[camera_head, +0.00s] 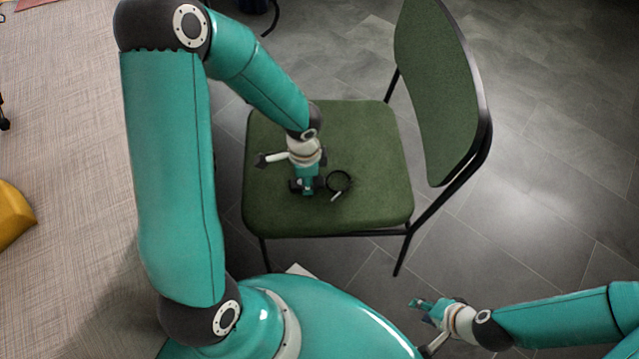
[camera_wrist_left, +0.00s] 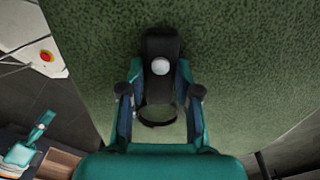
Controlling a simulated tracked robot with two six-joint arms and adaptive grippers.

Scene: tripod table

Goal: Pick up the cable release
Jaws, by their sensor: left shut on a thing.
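The cable release (camera_head: 338,181) is at the green chair seat, with its thin dark cable in a loop and a small pale part by the loop. In the left wrist view its black body with a round white button (camera_wrist_left: 160,66) lies between my fingers. My left gripper (camera_head: 305,190) points down at the seat and is shut on this body. The gripper also shows in the left wrist view (camera_wrist_left: 159,98). It hides part of the body in the head view. I cannot tell whether the release touches the seat. My right gripper (camera_head: 421,305) is low at the right, away from the chair; its opening is unclear.
The green chair (camera_head: 375,140) has a tall backrest (camera_head: 437,85) at the right of the seat. The seat around the gripper is otherwise bare. Grey tiled floor (camera_head: 560,150) lies open to the right.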

